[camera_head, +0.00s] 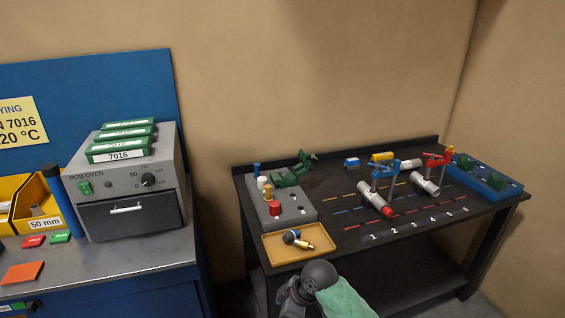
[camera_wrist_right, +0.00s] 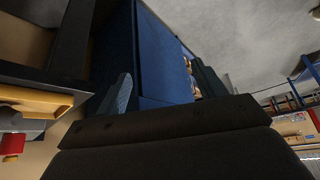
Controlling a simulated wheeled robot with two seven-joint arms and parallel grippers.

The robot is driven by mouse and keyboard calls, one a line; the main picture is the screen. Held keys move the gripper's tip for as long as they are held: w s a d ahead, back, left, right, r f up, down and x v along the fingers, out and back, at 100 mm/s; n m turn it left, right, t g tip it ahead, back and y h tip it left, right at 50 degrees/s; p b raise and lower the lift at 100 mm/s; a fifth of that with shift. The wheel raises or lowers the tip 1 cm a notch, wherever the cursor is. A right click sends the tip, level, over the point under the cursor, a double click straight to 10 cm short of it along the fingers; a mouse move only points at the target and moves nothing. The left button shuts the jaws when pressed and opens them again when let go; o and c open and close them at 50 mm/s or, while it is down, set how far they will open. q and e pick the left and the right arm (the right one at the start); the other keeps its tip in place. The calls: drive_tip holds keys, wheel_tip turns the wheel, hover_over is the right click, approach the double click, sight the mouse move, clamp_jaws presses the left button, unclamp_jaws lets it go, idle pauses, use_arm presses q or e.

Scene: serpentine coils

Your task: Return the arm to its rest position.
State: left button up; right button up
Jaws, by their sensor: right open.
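My right arm (camera_head: 318,280) shows at the bottom middle of the head view, a grey joint with a pale green part, in front of the black bench. My right gripper (camera_wrist_right: 163,76) shows in the wrist view, its two dark fingers apart with nothing seen between them. Behind the fingers is a blue cabinet (camera_wrist_right: 165,45). In the head view the gripper itself cannot be made out clearly. My left arm and gripper are not in view.
The black bench (camera_head: 345,255) holds a yellow tray (camera_head: 272,244) with small parts, a grey block (camera_head: 292,212) with coloured pegs, clamped rods (camera_head: 372,197) and a blue tray (camera_head: 462,174). The rod oven (camera_head: 132,205) stands on the left bench. A gap separates the benches.

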drive_tip(key=s+d+f+m+t+h, duration=0.1)
drive_tip(key=s+d+f+m+h, duration=0.2)
drive_tip(key=s+d+m, duration=0.65)
drive_tip(key=s+d+f+m+t+h, duration=0.2)
drive_tip(key=s+d+m+h, duration=0.15)
drive_tip(key=s+d, duration=1.1)
drive_tip(key=a+f+g+b, duration=0.1)
drive_tip(key=a+f+b, duration=0.15)
drive_tip(key=f, duration=2.35)
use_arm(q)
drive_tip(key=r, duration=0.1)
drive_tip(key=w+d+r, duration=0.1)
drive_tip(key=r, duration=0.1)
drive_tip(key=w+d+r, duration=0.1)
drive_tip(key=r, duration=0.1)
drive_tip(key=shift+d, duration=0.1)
use_arm(e)
drive_tip(key=s+f, duration=0.3)
drive_tip(key=f, duration=0.9)
drive_tip(key=s+a+f+g, duration=0.1)
drive_tip(key=s+f, duration=0.3)
drive_tip(key=f, duration=0.9)
drive_tip(key=shift+s+m+y, duration=0.2)
drive_tip(key=shift+m+y, duration=0.1)
drive_tip(key=shift+y, duration=0.15)
drive_tip(key=shift+f, duration=0.1)
